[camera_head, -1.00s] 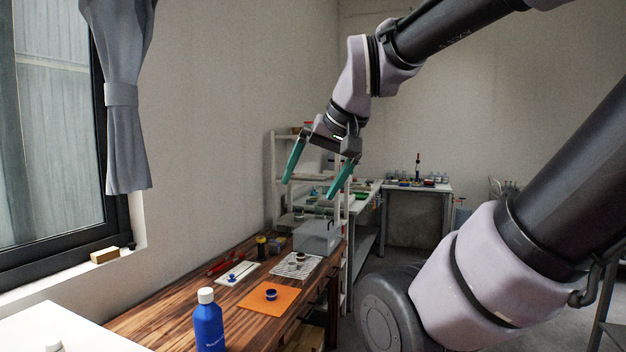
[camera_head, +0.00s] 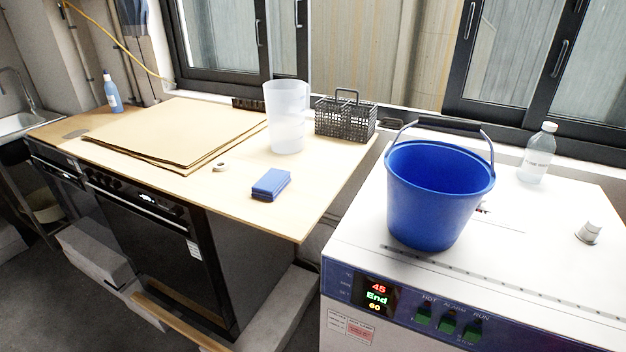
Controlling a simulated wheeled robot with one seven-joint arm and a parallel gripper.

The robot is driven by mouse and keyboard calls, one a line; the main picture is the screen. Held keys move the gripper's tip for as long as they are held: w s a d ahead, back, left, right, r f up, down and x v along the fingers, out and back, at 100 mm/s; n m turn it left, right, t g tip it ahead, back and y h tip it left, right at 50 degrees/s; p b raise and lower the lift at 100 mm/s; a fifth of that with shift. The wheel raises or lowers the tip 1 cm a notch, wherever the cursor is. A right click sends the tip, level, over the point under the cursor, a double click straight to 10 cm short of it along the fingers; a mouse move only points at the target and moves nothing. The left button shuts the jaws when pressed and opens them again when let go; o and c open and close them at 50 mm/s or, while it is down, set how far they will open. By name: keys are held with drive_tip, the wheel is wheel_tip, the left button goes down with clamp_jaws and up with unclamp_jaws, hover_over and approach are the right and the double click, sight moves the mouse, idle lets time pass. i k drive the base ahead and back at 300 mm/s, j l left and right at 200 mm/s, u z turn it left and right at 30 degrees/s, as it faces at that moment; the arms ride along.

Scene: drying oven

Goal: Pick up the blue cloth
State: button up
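The blue cloth (camera_head: 270,184) lies folded into a small, thick block on the light wooden counter (camera_head: 300,212), near its front right part. Its top and front faces are in clear view and nothing covers it. My gripper is not in view now, so its place relative to the cloth cannot be seen.
A blue bucket (camera_head: 436,196) stands on the white drying oven (camera_head: 540,262) to the right. Behind the cloth are a clear plastic jug (camera_head: 286,118) and a dark wire basket (camera_head: 344,120). Brown sheets (camera_head: 172,132) cover the counter's left. A small roll (camera_head: 219,167) lies left of the cloth.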

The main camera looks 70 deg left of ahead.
sight(275, 181)
drive_tip(key=u, duration=2.9)
